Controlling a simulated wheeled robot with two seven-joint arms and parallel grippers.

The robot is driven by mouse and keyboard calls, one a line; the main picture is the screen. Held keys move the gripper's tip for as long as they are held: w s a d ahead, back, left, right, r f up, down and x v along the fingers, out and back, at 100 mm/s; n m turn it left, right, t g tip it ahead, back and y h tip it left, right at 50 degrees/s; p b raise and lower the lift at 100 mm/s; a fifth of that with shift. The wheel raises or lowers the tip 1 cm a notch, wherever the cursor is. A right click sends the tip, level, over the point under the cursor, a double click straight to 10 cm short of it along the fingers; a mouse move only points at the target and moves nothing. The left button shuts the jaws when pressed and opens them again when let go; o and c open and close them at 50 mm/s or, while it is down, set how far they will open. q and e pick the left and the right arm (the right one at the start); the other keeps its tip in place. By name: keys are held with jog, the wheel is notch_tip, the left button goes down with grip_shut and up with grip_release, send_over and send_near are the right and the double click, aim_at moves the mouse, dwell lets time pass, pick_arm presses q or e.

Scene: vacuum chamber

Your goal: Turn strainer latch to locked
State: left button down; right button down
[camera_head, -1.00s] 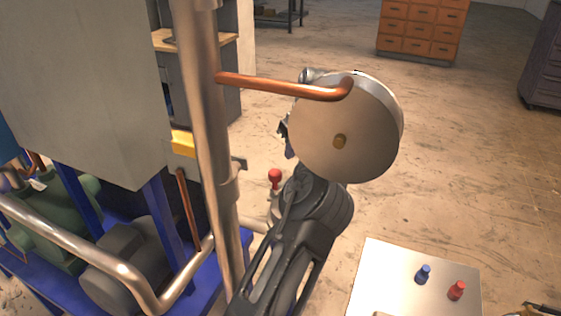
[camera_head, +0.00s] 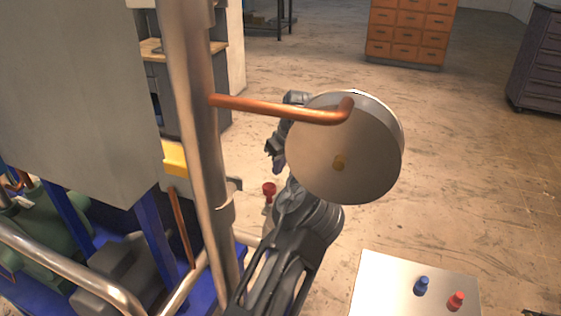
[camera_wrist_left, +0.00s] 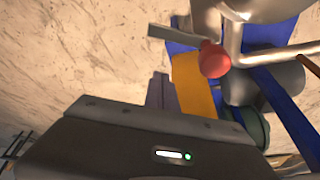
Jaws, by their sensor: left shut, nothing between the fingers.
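A red knob (camera_head: 268,188) stands on a grey fitting beside the steel pipe, and it also shows in the left wrist view (camera_wrist_left: 214,60). It may be the strainer latch's handle; no label or locked mark is readable. My left gripper (camera_head: 276,160) is shut and empty, above the red knob in the head view and partly hidden behind the round metal disc (camera_head: 335,150). In the left wrist view its fingers (camera_wrist_left: 161,92) point toward the knob's side, apart from it. My right gripper is not in view.
A copper pipe (camera_head: 270,109) runs from the steel pipe (camera_head: 197,150) to the disc, close to my left arm. A yellow block (camera_head: 175,158) and grey bar (camera_wrist_left: 176,37) lie near the knob. A pale panel (camera_head: 390,280) with blue and red knobs is at lower right.

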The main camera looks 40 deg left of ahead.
pick_arm(q)
jog(key=f, duration=0.1)
jog(key=d+f+p, duration=0.1)
jog(key=f, duration=0.1)
jog(key=d+f+p, duration=0.1)
jog(key=f, duration=0.1)
jog(key=shift+s+f, duration=0.2)
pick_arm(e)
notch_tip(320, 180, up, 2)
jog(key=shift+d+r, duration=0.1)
